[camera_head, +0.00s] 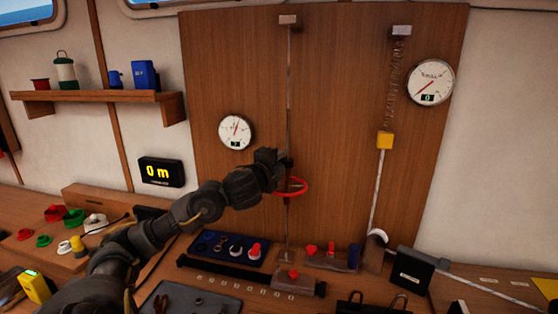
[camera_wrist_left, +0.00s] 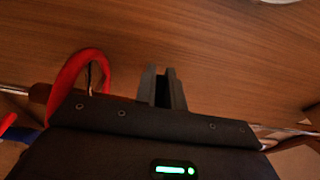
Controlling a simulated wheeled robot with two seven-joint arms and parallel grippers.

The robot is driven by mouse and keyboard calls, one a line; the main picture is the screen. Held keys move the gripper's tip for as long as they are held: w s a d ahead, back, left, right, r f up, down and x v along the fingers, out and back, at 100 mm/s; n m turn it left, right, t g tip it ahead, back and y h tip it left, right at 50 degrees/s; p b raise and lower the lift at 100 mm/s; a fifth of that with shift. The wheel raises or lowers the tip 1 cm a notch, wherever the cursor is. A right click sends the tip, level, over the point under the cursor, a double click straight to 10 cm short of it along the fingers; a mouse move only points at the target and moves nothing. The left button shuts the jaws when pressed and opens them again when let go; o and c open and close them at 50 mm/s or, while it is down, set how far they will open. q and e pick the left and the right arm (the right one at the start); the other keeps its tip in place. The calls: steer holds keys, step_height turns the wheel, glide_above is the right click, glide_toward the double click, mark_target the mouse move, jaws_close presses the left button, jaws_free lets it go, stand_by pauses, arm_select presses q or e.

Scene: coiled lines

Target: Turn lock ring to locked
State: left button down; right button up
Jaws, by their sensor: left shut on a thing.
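A red ring (camera_head: 304,187) sits around a thin vertical rod (camera_head: 289,90) in front of the wooden panel. I take it to be the lock ring. My left gripper (camera_head: 282,164) is at the ring's left side, close to the rod. In the left wrist view, my left fingers (camera_wrist_left: 164,88) are close together. The red ring (camera_wrist_left: 78,62) loops to their left there, and its lower part is hidden behind the gripper body. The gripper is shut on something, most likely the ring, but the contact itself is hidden. My right gripper is not in view.
Two round gauges (camera_head: 236,131) (camera_head: 431,82) hang on the panel. A spring line with a yellow block (camera_head: 385,140) hangs at the right. A blue tray (camera_head: 204,247) with small parts and a block with red pegs (camera_head: 331,257) lie on the bench below. A black display (camera_head: 161,172) reads 0 m.

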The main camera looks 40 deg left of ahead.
arm_select(q)
steer(key=shift+w+r+m+h+p, duration=0.15)
steer(key=shift+m+h+p, duration=0.25)
steer(key=shift+h+p, duration=0.25)
steer(key=shift+m+h, duration=0.3)
steer(key=shift+h, duration=0.15)
steer(key=shift+w+d+m+t+h, duration=0.1)
steer(key=shift+w+m+t+h, duration=0.1)
steer(key=shift+m+t+h, duration=0.5)
steer(key=shift+g, duration=0.3)
steer(key=c, duration=1.5)
jaws_free()
steer(key=shift+f, duration=0.2)
